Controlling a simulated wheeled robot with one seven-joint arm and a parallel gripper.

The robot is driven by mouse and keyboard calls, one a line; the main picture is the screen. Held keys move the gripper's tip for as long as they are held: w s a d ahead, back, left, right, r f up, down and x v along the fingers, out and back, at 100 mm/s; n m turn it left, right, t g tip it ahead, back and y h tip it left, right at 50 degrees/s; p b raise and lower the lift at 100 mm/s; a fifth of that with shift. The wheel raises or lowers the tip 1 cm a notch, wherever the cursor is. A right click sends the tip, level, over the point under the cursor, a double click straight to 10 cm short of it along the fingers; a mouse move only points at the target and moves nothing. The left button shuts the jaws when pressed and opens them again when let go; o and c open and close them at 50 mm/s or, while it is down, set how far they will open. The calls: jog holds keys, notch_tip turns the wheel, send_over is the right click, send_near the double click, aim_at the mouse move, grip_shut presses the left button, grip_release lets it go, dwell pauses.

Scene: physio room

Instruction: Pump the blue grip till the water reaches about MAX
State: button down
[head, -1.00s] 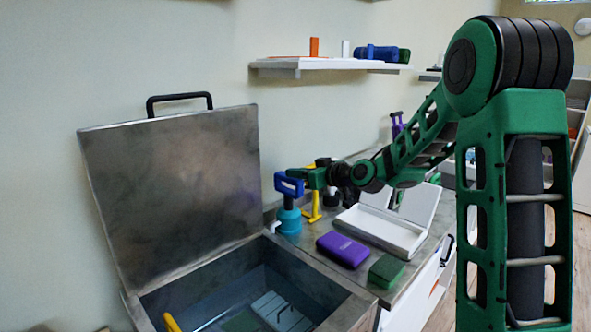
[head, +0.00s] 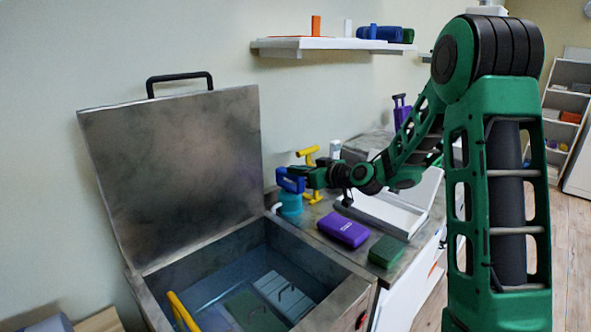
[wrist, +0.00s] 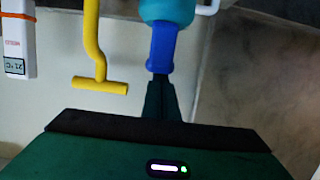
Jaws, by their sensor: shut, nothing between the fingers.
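The blue grip (head: 289,181) tops a teal pump (head: 290,204) with a white spout beside the tub. In the wrist view the blue grip (wrist: 161,50) is just ahead of my fingertips. My gripper (head: 306,178) is shut with nothing between its fingers; it also shows in the wrist view (wrist: 160,88). Its tips are at the blue grip, touching or very close. The metal tub (head: 311,242) stands open with its lid (head: 175,165) up. Bluish water (head: 228,283) lies low in it, over plates at the bottom. I cannot make out a MAX mark.
A yellow T-handled piece (head: 308,153) stands just behind my gripper. A purple box (head: 343,229), a green block (head: 386,251) and a white open case (head: 388,214) lie on the counter. A white thermometer (wrist: 18,45) is at the wrist view's left.

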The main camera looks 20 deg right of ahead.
jog(key=shift+s+f, duration=0.1)
jog(key=shift+f, duration=0.2)
jog(key=shift+r, duration=0.35)
notch_tip(320, 180, up, 3)
jog(key=shift+r, duration=0.1)
jog(key=v, duration=0.9)
jog(key=shift+s+d+r, duration=0.25)
jog(key=shift+r, duration=0.15)
jog(key=shift+r, duration=0.1)
dwell(0.5)
jog(key=r, duration=0.5)
jog(key=shift+w+d, duration=0.25)
jog(key=shift+d, duration=0.15)
